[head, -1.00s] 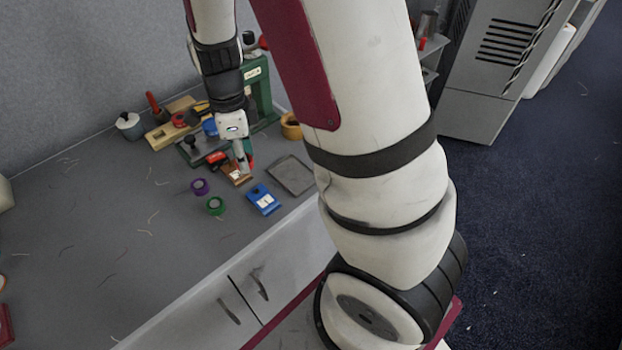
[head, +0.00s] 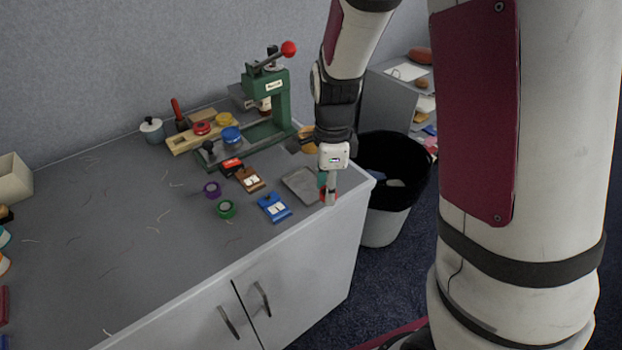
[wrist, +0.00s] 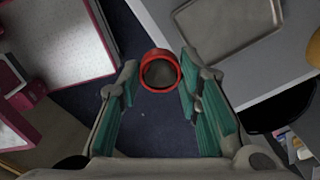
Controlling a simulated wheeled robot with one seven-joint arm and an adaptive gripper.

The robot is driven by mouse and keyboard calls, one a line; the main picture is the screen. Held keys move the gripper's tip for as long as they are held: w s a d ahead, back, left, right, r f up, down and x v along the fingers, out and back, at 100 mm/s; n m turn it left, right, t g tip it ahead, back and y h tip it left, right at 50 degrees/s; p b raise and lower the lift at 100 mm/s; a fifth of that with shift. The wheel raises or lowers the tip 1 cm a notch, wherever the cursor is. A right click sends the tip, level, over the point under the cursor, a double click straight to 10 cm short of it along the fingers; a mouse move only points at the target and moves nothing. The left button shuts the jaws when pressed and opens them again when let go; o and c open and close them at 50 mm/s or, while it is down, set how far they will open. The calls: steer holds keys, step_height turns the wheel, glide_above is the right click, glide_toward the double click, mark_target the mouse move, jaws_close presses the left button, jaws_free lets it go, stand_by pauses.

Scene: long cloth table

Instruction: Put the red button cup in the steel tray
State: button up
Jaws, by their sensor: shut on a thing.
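The red button cup (wrist: 160,70) is a small round red ring with a dark inside, held between my gripper's two teal-padded fingers (wrist: 159,82) in the wrist view. My gripper (head: 329,192) is shut on the cup. In the head view only slivers of red show around the fingers. The steel tray (head: 301,185) is a flat grey rectangle near the table's right front corner. My gripper is just right of it, by the table edge. In the wrist view the tray (wrist: 222,32) lies ahead and right of the cup, and dark floor shows below the cup.
A blue block (head: 273,207), a brown block (head: 249,179), a purple ring (head: 212,189) and a green ring (head: 226,209) lie left of the tray. A green press (head: 268,105) stands behind. A bin (head: 383,217) stands beyond the right edge. The left table is mostly clear.

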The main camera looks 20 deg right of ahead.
glide_above(307, 186)
steer(key=shift+f+b, duration=0.35)
steer(key=shift+f, duration=1.8)
steer(key=shift+f, duration=0.1)
steer(key=o, duration=0.8)
steer(key=shift+c, duration=0.2)
step_height(307, 186, up, 12)
steer(key=p, duration=0.1)
steer(key=shift+s+r, duration=0.15)
steer(key=shift+r, duration=0.05)
